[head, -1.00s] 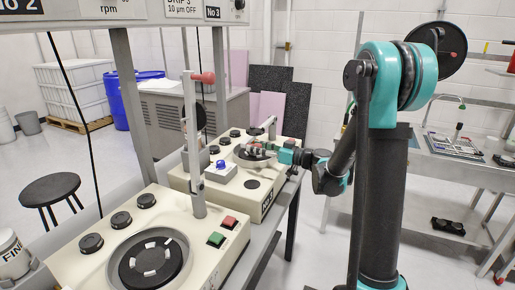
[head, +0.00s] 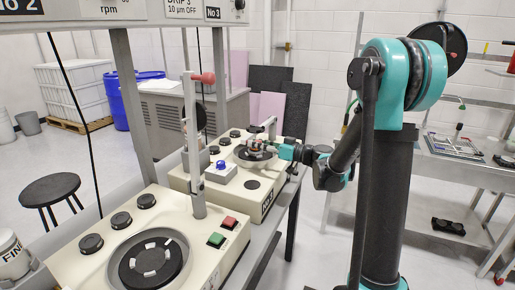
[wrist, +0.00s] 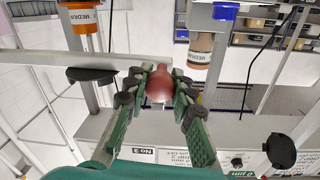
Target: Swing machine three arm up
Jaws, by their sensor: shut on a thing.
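The far cream machine (head: 262,192), taken as machine three, stands beyond a nearer similar one. My gripper (head: 268,149) is low over its round plate (head: 252,158), small in the head view. In the wrist view my gripper (wrist: 160,80) has its green, dark-padded fingers on both sides of a red-brown knob (wrist: 160,85), shut on it. A pale bar (wrist: 85,59) runs level to the left behind the knob and looks like the machine's swing arm. The fingers partly hide the knob, and where it joins the bar is unclear.
The nearer machine (head: 75,254) has its own arm (head: 192,135) upright with a red knob (head: 204,78). Labelled bottles (wrist: 82,25) hang above in the wrist view. A black stool (head: 50,188) stands left.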

